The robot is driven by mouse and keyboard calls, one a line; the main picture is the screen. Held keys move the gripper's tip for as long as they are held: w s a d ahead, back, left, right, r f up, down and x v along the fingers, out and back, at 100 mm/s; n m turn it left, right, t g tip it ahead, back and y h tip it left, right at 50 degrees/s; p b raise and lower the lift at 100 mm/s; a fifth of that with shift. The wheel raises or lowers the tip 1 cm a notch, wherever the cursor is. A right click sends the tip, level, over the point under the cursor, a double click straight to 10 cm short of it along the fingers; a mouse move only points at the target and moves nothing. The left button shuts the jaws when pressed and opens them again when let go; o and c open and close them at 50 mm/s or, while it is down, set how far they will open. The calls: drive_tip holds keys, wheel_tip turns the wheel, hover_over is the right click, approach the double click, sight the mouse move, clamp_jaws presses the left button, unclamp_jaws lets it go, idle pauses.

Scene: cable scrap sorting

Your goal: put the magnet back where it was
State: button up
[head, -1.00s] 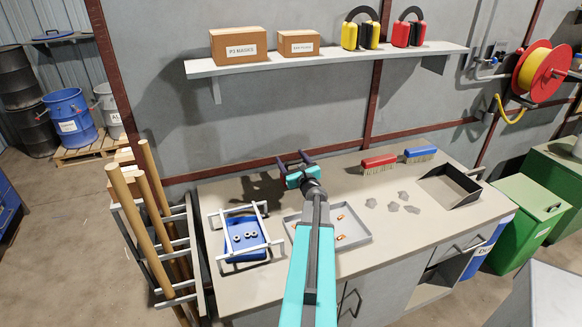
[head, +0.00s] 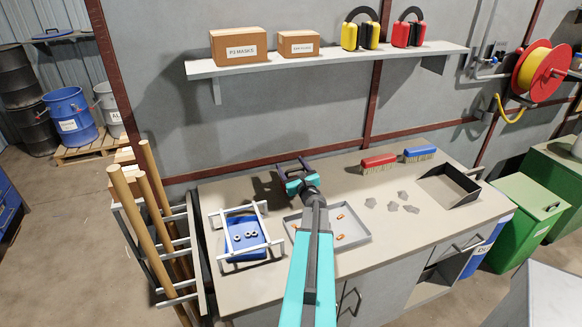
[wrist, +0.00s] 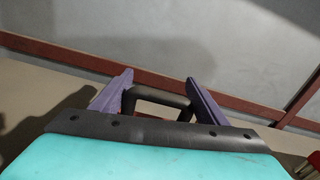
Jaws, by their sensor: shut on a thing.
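My gripper (head: 293,163) is over the back of the workbench, left of the brushes. It also shows in the wrist view (wrist: 159,82), where its two purple fingers are shut on a dark, handle-shaped thing, which I take to be the magnet (wrist: 160,97). The lower part of the magnet is hidden behind the gripper's black edge. In the head view the magnet is too small and covered to make out. The gripper's shadow falls on the bench to its left. I cannot tell how high the magnet is above the bench.
A blue tray (head: 235,242) with a few nuts stands in a white frame at the left. A grey tray (head: 359,236) with several copper-coloured pieces lies beneath my arm. Red (head: 378,161) and blue (head: 420,152) brushes, grey scraps (head: 393,206) and a dustpan (head: 449,184) are at the right.

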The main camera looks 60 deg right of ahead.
drive_tip(key=o, duration=2.1)
drive_tip(key=shift+b+v, duration=1.9)
drive_tip(key=shift+v, duration=4.2)
